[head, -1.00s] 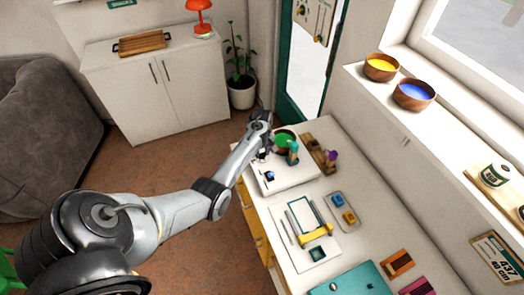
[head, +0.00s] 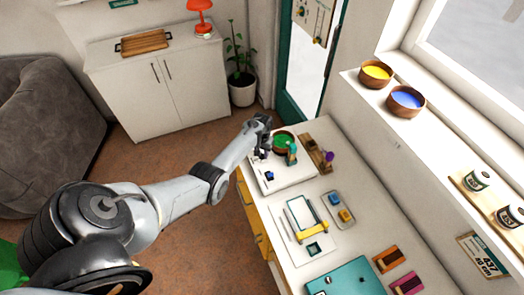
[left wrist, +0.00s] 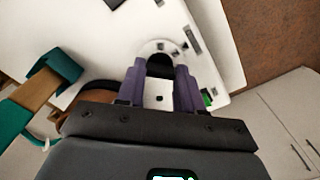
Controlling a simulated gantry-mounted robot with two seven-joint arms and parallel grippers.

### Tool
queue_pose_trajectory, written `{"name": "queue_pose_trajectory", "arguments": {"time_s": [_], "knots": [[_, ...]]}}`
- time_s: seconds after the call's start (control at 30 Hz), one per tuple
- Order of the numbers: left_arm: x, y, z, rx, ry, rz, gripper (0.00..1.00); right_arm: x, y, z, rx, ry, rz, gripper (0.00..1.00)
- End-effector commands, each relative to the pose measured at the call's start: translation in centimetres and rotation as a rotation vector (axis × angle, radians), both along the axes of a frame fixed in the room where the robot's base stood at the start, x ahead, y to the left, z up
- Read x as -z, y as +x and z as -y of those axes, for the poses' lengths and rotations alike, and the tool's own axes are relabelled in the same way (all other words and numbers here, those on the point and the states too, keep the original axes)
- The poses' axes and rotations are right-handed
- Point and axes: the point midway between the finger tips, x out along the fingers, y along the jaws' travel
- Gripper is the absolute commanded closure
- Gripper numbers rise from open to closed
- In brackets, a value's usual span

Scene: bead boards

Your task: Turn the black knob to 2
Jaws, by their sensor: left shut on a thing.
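The black knob (left wrist: 160,66) shows in the left wrist view, between the tips of my purple gripper fingers, on a white panel (left wrist: 112,38). Several small dark marks stand around it on a pale dial. I cannot read the numbers or tell the knob's setting. My left gripper (left wrist: 160,72) is shut on the knob, with a finger on each side. In the head view, my left gripper (head: 262,153) reaches down at the left rim of the white unit (head: 290,183) and hides the knob there. My right gripper is not in view.
A bowl with green contents (head: 282,142) and a teal-topped piece (head: 292,154) stand close to the gripper's right. A blue piece (head: 269,175) sits on the unit's front part. A wooden stand (head: 316,152) is farther right. A frame with a yellow bar (head: 310,232) lies nearer.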

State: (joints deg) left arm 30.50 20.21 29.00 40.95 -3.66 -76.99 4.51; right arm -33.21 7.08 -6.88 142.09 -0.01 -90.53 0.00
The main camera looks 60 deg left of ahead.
Motion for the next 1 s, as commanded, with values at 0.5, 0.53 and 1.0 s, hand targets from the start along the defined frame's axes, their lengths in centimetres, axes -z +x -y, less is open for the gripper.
{"name": "queue_pose_trajectory", "arguments": {"time_s": [0.5, 0.53, 1.0], "knots": [[-0.03, 0.07, -0.02, 0.088, 0.001, 0.002, 0.94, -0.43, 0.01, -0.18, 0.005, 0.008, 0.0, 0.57], [-0.03, 0.07, -0.02, 0.088, 0.001, 0.002, 0.94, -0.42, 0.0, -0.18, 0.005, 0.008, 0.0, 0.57], [-0.02, 0.04, -0.02, 0.086, 0.001, 0.001, 0.38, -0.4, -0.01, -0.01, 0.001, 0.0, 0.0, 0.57]]}}
